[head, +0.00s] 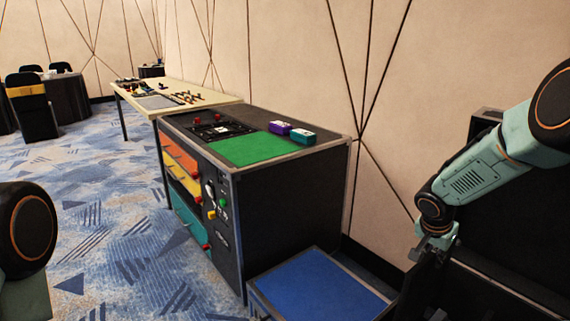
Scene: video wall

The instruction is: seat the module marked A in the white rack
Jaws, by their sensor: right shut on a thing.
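My right gripper (424,255) points down at the right, at the edge of a dark case-like unit (483,290). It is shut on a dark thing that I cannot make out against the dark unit. A purple block (279,128) and a teal block (303,136) with pale tops lie side by side at the back right of a green mat (245,151). Any letter on them is too small to read. I cannot make out a white rack. Part of my left arm shows at the left edge, but its gripper is out of view.
The green mat lies on a black cabinet (290,200) with orange, yellow and teal drawers and coloured knobs. A low blue-topped box (318,288) stands before it. A long pale table (215,106) with small parts stands behind. Open carpet (110,230) lies left.

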